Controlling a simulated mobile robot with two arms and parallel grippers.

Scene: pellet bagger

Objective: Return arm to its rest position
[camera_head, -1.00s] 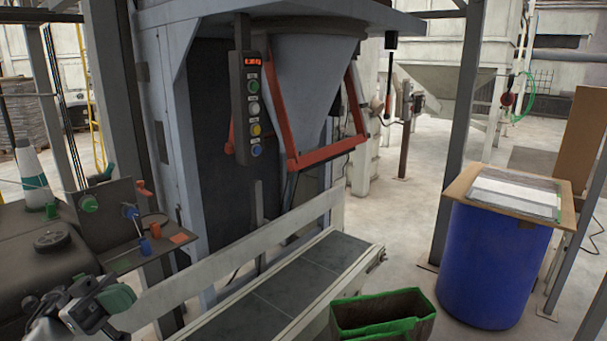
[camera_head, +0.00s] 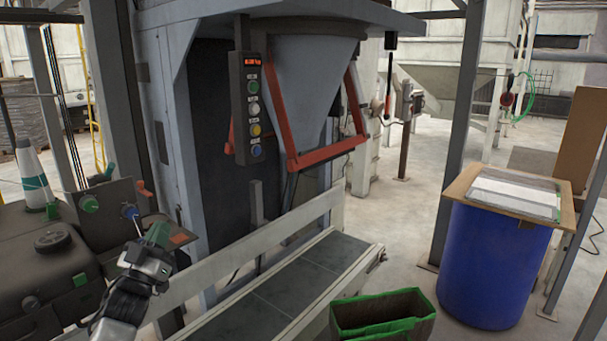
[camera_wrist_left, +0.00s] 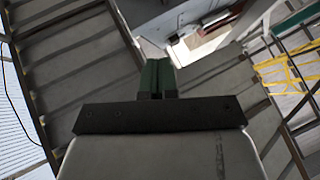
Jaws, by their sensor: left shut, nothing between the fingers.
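My left gripper (camera_head: 158,236) is at the lower left of the head view, raised in front of the small side shelf and the conveyor's left end. Its green fingers point up and away and are closed together with nothing held. In the left wrist view the green fingers (camera_wrist_left: 157,78) also show side by side, touching nothing. Beyond them that view shows the hall's upper structure. My right gripper is in neither view.
The conveyor (camera_head: 290,285) runs below the hopper and its red clamp frame (camera_head: 290,150). A button panel (camera_head: 250,110) hangs beside it. The shelf with small tools (camera_head: 125,215) is close to my left gripper. A green-rimmed bin (camera_head: 385,315) and blue drum (camera_head: 490,260) stand right.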

